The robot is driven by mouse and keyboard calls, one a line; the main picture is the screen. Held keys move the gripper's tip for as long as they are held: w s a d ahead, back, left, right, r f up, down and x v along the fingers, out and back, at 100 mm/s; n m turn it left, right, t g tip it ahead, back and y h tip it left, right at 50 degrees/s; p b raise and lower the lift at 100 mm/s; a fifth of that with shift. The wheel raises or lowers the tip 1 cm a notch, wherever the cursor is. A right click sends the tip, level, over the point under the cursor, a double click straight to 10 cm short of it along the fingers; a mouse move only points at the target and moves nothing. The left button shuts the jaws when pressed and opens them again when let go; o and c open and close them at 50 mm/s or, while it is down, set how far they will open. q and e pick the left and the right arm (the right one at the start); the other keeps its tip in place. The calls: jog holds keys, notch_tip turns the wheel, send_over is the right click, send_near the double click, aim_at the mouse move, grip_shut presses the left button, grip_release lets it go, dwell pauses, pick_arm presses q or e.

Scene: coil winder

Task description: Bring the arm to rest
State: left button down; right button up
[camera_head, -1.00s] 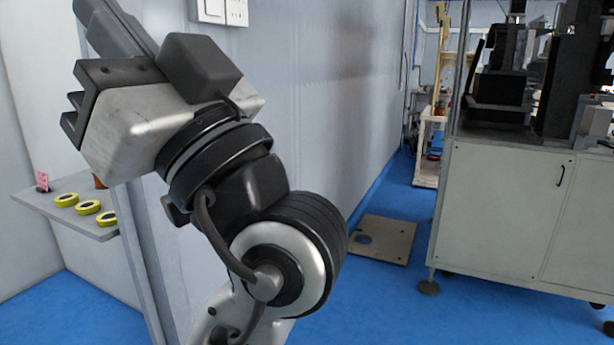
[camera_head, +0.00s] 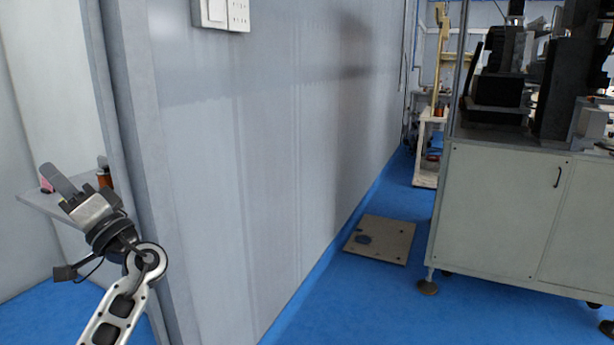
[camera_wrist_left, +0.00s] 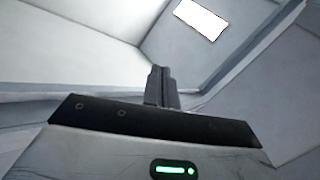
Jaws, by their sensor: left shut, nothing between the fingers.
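My left arm comes in at the bottom left of the head view, in front of the grey wall's edge. My left gripper (camera_head: 55,176) points up and to the left, in front of the small shelf. In the left wrist view its two dark fingers (camera_wrist_left: 160,75) are together, with nothing held between them. They point up toward bare pale walls and a bright ceiling panel (camera_wrist_left: 201,18). My right gripper is not in view.
A small grey shelf (camera_head: 32,203) with an orange-brown item (camera_head: 104,178) is partly hidden behind my gripper. A grey wall (camera_head: 250,150) stands close by. A pale cabinet (camera_head: 500,210) with machinery is at right. A flat plate (camera_head: 385,240) lies on the blue floor.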

pick_arm(q)
jog(key=a+f+m+h, duration=0.15)
jog(key=a+f, duration=0.35)
jog(key=a, duration=0.5)
jog(key=w+f+m+t+h, duration=0.4)
jog(key=w+f+h, duration=0.2)
jog(key=w+d+f+t+h, duration=0.3)
jog(key=w+d+f+h, duration=0.25)
jog(key=f+h, duration=0.2)
jog(key=w+d+t+h, duration=0.2)
jog(key=w+d+h, duration=0.2)
jog(key=d+h, duration=0.4)
jog(key=s+d+f+g+h, duration=0.1)
jog(key=s+d+f+h, duration=0.1)
jog(key=s+d+f, duration=0.55)
jog(key=s+d+f+g+h, duration=0.15)
jog(key=s+d+f, duration=0.25)
jog(key=s+f, duration=0.5)
jog(key=s+d+f+g+h, duration=0.1)
jog(key=s+d, duration=0.3)
jog(key=s, duration=0.6)
jog(key=s+d+f+g+h, duration=0.1)
jog(key=s+d+f, duration=0.3)
jog(key=s, duration=0.7)
jog(key=shift+s+d+f, duration=0.15)
jog(key=shift+s+d, duration=0.1)
jog(key=shift+d, duration=0.45)
